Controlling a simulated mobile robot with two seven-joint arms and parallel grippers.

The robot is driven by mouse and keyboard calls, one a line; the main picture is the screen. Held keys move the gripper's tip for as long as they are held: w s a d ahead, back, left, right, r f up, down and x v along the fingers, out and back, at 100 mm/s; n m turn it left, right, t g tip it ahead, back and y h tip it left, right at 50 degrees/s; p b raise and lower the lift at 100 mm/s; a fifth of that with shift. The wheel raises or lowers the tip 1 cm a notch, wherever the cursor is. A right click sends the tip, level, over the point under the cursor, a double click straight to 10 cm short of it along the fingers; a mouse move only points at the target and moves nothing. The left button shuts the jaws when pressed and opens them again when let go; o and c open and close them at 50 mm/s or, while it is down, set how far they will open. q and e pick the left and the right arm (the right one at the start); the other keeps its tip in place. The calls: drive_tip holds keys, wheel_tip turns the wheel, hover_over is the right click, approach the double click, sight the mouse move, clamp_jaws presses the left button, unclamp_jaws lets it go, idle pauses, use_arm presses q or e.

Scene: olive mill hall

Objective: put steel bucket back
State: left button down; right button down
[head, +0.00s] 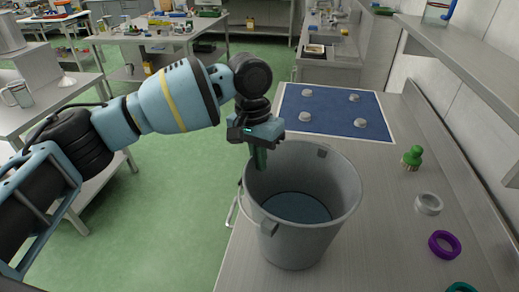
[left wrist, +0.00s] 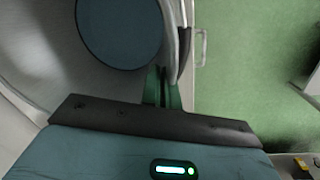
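The steel bucket (head: 338,213) is a grey, open-topped pail at the near end of the steel counter. It looks upright and empty, with a bluish bottom inside. I cannot tell whether its base touches the counter. My left gripper (head: 259,160) points down at the bucket's back-left rim. In the left wrist view the green fingers (left wrist: 163,90) sit close together on either side of the bucket (left wrist: 45,50) wall at its rim, shut on it. The far fingertip is partly hidden by the rim. My right gripper is not in view.
A blue mat (head: 330,112) with several pale round pieces lies behind the bucket. Right of it stand a green knobbed thing (head: 412,158), a grey ring (head: 428,204) and a purple ring (head: 444,244). A raised shelf (head: 470,62) runs along the right wall. Green floor lies left.

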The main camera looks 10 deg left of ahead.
use_arm(q)
drive_tip(key=shift+d+r, duration=0.1)
idle(0.3)
drive_tip(key=c, duration=1.7)
unclamp_jaws()
drive_tip(key=shift+f, duration=0.25)
drive_tip(key=r, duration=0.4)
drive_tip(key=a+r, duration=0.1)
drive_tip(key=r, duration=0.7)
drive_tip(key=shift+w+a, duration=0.2)
